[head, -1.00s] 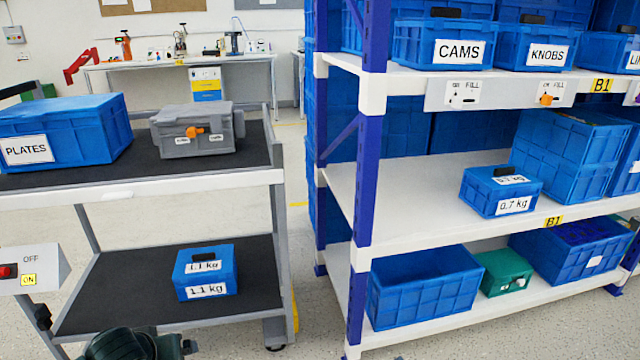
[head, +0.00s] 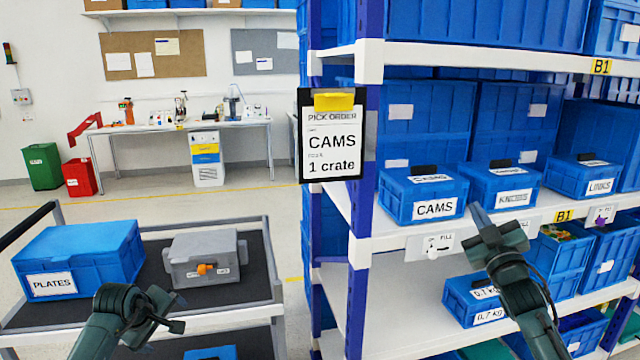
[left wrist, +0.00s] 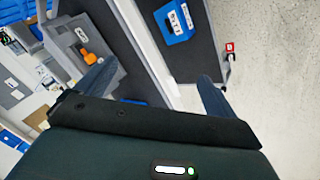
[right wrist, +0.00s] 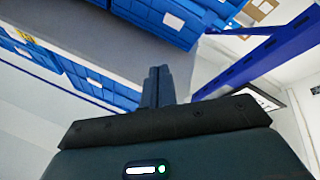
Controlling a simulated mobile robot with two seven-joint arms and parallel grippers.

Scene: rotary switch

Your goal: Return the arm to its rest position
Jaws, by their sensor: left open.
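My left gripper (head: 172,312) hangs low at the left, in front of the cart. In the left wrist view its fingers (left wrist: 153,85) are wide apart and empty. A switch panel (head: 430,247) with a pale knob sits on the shelf edge left of my right gripper. My right arm hides most of the panel beside it.
The cart (head: 190,347) carries a PLATES crate (head: 80,258) and a grey box (head: 203,260) with an orange knob, close to my left arm. A blue rack post (head: 365,200) and a pick-order sign (head: 332,140) stand left of my right arm.

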